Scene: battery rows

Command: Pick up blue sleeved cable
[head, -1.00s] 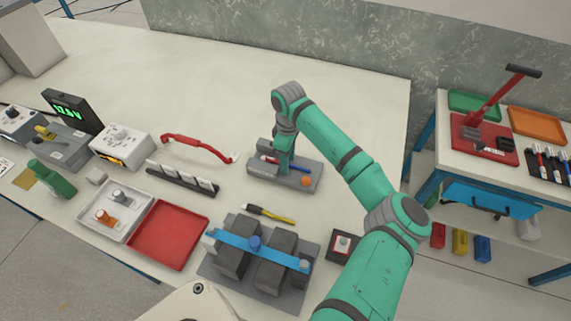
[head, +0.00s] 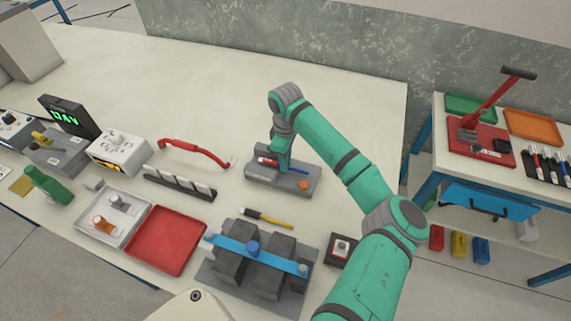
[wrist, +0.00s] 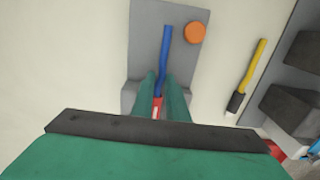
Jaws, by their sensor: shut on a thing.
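The blue sleeved cable (wrist: 165,50) runs away from my gripper in the wrist view, over a grey block. A red part (wrist: 157,103) shows in line with it, between the fingers. My gripper (wrist: 163,92) is shut on the cable, with one finger on each side. In the head view my gripper (head: 283,162) points down at the grey block (head: 264,181), and a red end (head: 267,161) shows left of the fingers. The fingers hide part of the cable. I cannot tell whether the cable still touches the block.
An orange knob (head: 304,185) sits on the block beside the cable. A yellow-handled tool (head: 268,216) and batteries under a blue bar (head: 285,261) lie nearer me. The bench behind is clear.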

